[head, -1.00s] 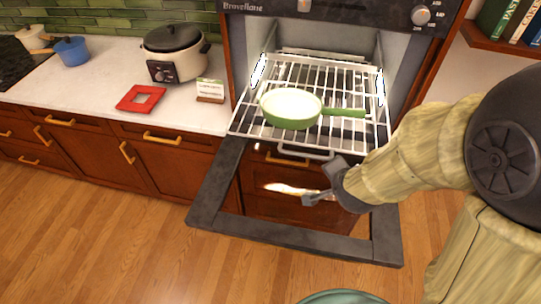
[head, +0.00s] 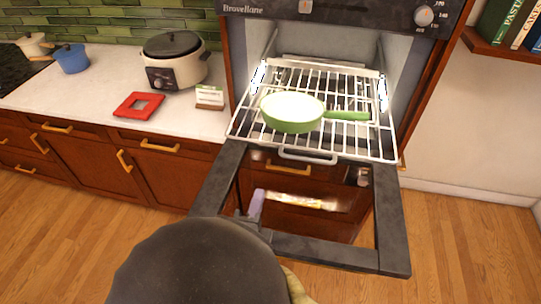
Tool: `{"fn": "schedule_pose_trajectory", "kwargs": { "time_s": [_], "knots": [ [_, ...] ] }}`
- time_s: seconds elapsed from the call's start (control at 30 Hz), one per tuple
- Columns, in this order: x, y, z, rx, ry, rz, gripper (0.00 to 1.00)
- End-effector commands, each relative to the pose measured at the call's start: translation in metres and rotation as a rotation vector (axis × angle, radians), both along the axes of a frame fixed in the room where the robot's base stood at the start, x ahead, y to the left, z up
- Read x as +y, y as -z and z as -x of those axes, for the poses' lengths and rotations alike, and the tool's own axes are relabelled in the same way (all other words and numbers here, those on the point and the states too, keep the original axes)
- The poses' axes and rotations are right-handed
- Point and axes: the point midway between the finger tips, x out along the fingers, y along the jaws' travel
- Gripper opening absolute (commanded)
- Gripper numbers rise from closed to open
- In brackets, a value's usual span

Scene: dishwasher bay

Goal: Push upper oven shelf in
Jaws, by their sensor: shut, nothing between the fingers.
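A white wire oven shelf (head: 240,127) sticks out of the open oven (head: 402,62) over the lowered door (head: 395,222). Its front handle loop (head: 307,157) faces me. A green pan (head: 292,115) with its handle to the right rests on the shelf. I can make out only one shelf clearly. My gripper (head: 252,207) is partly visible over the left part of the door, below and in front of the shelf and apart from its handle. It is shut and empty. My own arm hides much of it.
The oven door lies open between me and the shelf. The counter on the left holds a cooker (head: 173,62), a red frame (head: 139,105), a small card (head: 209,97) and a blue pot (head: 71,59). Books (head: 500,22) stand at upper right. The floor at right is clear.

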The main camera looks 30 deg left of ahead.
Motion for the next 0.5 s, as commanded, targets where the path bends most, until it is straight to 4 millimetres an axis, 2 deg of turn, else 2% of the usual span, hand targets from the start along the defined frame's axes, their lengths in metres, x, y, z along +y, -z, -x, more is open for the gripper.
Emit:
{"fn": "schedule_pose_trajectory", "kwargs": {
  "time_s": [0.1, 0.5],
  "knots": [
    [0.0006, -0.0027, 0.0059, -0.02, -0.001, -0.022, 0.0],
    [0.0018, -0.0036, 0.0004, -0.019, -0.001, -0.02, 0.0]
  ]
}}
